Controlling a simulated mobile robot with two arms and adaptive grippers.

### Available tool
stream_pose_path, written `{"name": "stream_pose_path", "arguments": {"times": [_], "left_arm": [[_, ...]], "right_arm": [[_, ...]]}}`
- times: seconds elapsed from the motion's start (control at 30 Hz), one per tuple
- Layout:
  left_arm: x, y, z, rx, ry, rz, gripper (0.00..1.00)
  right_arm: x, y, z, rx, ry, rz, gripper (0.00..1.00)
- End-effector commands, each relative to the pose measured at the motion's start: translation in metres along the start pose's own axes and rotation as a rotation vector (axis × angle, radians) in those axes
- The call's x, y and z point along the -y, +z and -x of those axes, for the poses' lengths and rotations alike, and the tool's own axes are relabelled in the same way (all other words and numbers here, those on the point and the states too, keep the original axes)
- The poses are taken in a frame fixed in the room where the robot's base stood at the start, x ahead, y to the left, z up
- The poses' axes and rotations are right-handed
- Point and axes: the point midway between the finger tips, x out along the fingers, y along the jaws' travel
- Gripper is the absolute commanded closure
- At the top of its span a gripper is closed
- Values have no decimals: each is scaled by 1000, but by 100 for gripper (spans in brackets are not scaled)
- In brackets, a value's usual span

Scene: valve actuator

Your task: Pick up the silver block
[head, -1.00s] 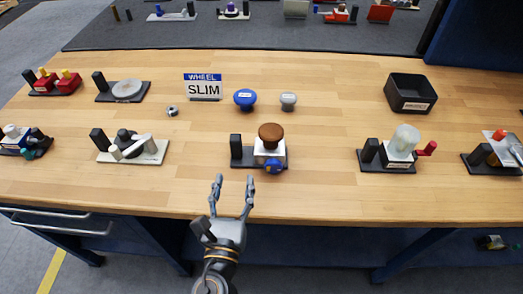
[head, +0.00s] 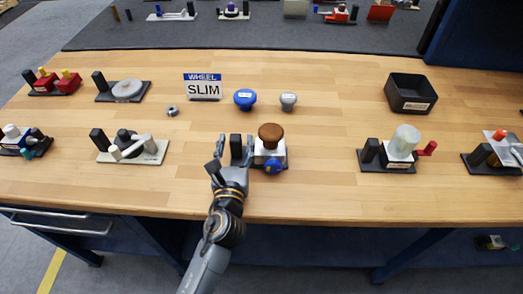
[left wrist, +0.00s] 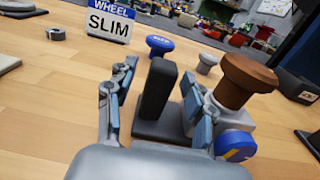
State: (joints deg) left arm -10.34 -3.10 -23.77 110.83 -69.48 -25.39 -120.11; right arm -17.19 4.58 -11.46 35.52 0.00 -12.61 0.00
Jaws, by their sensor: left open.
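A silver-grey block (head: 261,156) with a brown round knob (head: 270,132) on top and a blue knob (head: 273,167) at its front stands on a dark base with an upright black post. My left gripper (head: 234,150) is at this base, open. In the left wrist view its fingers (left wrist: 160,78) are on either side of the black post (left wrist: 155,92), apart from each other. The silver block (left wrist: 232,118) is just right of the right finger there, and that finger partly hides it. I cannot tell whether the fingers touch the post. My right gripper is not in view.
A blue knob (head: 244,98), a grey knob (head: 288,101) and a "WHEEL SLIM" sign (head: 203,88) stand behind. A white-based device (head: 132,147) is to the left, another device (head: 400,148) to the right. A black bin (head: 409,94) is at back right. Bare wood lies between them.

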Motion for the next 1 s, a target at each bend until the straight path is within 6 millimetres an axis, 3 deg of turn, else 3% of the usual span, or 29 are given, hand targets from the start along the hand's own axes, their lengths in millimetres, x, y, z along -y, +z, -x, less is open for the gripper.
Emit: {"name": "stream_pose_path", "arguments": {"times": [0.3,0.57,0.6,1.0], "left_arm": [[0,0,-8,0,-1,0,47],[0,0,-8,0,-1,0,98],[0,0,-8,0,-1,0,100],[0,4,-8,5,-1,2,100]], "right_arm": [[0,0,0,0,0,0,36],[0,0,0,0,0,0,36],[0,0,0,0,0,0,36],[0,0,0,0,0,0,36]]}}
